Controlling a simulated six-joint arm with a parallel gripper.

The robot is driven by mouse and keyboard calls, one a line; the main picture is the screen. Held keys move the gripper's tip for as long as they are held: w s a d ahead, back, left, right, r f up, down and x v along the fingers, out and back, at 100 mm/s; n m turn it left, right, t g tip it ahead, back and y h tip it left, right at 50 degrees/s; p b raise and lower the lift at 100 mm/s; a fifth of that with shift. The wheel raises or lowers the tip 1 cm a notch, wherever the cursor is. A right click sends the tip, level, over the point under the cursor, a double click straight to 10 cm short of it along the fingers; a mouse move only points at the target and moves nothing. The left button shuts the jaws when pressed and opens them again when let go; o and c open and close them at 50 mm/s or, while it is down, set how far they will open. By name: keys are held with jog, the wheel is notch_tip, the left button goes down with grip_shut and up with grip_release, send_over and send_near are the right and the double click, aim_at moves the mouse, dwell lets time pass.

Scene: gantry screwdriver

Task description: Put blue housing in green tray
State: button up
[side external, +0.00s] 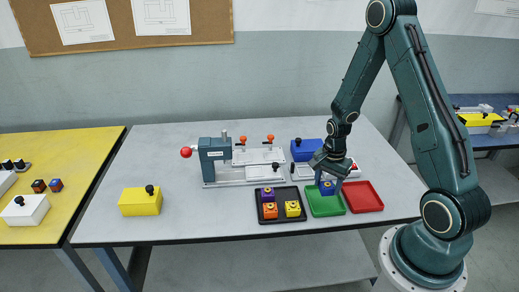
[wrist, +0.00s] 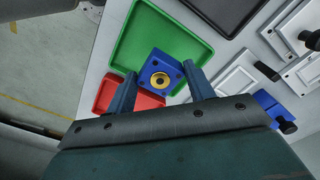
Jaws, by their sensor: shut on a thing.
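The blue housing (side external: 327,188) is a small block with a round brass-coloured ring around a dark hole on top. It also shows in the wrist view (wrist: 155,66), between the two fingers. My gripper (wrist: 160,75) is shut on it, and in the side view my gripper (side external: 328,178) points down over the back part of the green tray. The green tray (side external: 325,208) is a shallow square tray at the front of the table; it also fills the upper middle of the wrist view (wrist: 143,37). I cannot tell whether the housing touches the tray floor.
A red tray (side external: 362,197) stands right of the green one. A black tray (side external: 281,213) with purple, orange and yellow housings stands left. Behind are a grey fixture (side external: 217,165), white plates and a blue box (side external: 305,149). A yellow box (side external: 140,201) sits far left.

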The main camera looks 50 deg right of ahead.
aim_at(326, 193)
jog(key=shift+f, duration=0.15)
jog(key=shift+f, duration=1.85)
jog(key=shift+f, duration=0.1)
jog(key=o, duration=1.1)
jog(key=shift+o, duration=0.2)
jog(key=shift+r, duration=6.1)
